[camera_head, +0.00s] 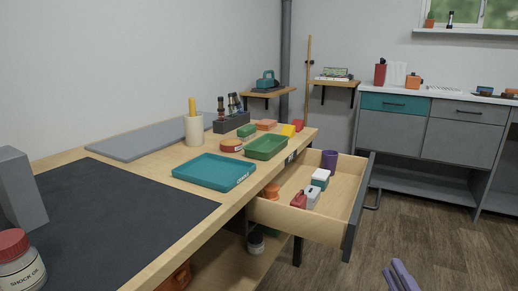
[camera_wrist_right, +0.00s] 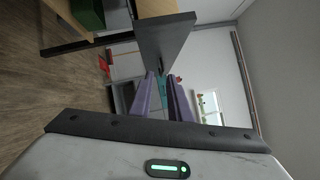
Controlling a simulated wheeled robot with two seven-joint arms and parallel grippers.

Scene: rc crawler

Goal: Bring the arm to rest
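My right gripper (camera_head: 400,277) shows at the bottom right edge of the head view as two purple fingers, low over the floor and apart from the bench. In the right wrist view the two purple fingers (camera_wrist_right: 161,82) stand apart with a gap and nothing held between them, so the gripper is open and empty. The rest of the right arm is out of the head view. My left gripper and arm are in neither view.
An open drawer (camera_head: 331,227) juts from the workbench, holding a purple cylinder (camera_head: 329,161) and small containers; its front (camera_wrist_right: 165,45) is near the gripper in the wrist view. A teal tray (camera_head: 214,170) lies on the bench. Wooden floor (camera_head: 440,235) is clear at right.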

